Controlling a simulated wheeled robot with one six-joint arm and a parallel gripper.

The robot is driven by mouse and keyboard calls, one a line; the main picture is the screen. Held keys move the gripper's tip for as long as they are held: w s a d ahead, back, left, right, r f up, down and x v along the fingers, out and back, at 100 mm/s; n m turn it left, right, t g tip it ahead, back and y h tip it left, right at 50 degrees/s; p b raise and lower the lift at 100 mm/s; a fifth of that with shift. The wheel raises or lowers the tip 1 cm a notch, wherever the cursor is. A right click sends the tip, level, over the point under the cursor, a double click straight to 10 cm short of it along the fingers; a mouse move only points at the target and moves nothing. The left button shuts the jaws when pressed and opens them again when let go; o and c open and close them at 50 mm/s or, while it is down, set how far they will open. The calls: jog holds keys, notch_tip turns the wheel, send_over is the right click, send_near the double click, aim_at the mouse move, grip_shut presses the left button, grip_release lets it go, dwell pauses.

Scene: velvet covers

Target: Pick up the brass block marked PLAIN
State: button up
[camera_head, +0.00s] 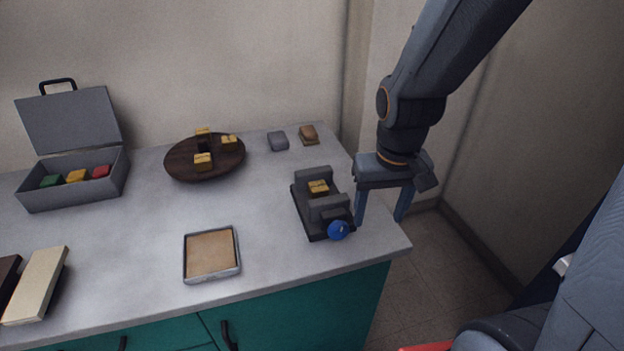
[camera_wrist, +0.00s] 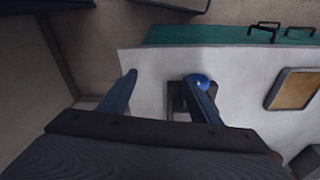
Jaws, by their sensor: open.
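Small brass blocks show in the head view, their marks too small to read. Several sit on a round dark wooden plate (camera_head: 180,165), including a front block (camera_head: 203,160) and a right block (camera_head: 229,140). Another brass block (camera_head: 318,187) sits between the grey jaws of a dark vise (camera_head: 313,224) with a blue knob (camera_head: 338,230). My gripper (camera_head: 380,220) is open and empty, pointing down just right of the vise near the counter's right edge. In the wrist view my gripper (camera_wrist: 160,78) has one finger partly hiding the vise and its blue knob (camera_wrist: 203,80).
A tray with a tan lining (camera_head: 211,254) lies at the front of the grey counter (camera_head: 130,250). An open grey case (camera_head: 75,192) holds coloured blocks at left. A grey item (camera_head: 278,141) and a brown item (camera_head: 309,134) lie at the back right.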

aim_at(318, 185)
jog(key=w+a+r+n+t+p, duration=0.2)
jog(key=w+a+r+t+p, duration=0.1)
jog(key=w+a+p, duration=0.65)
jog(key=shift+y, duration=0.5)
jog(key=w+f+b, duration=0.4)
jog(key=b, duration=0.1)
jog(key=w+a+f+b, duration=0.1)
jog(key=f+b, duration=0.1)
jog(key=f, duration=0.1)
jog(key=shift+w, duration=0.4)
grip_shut()
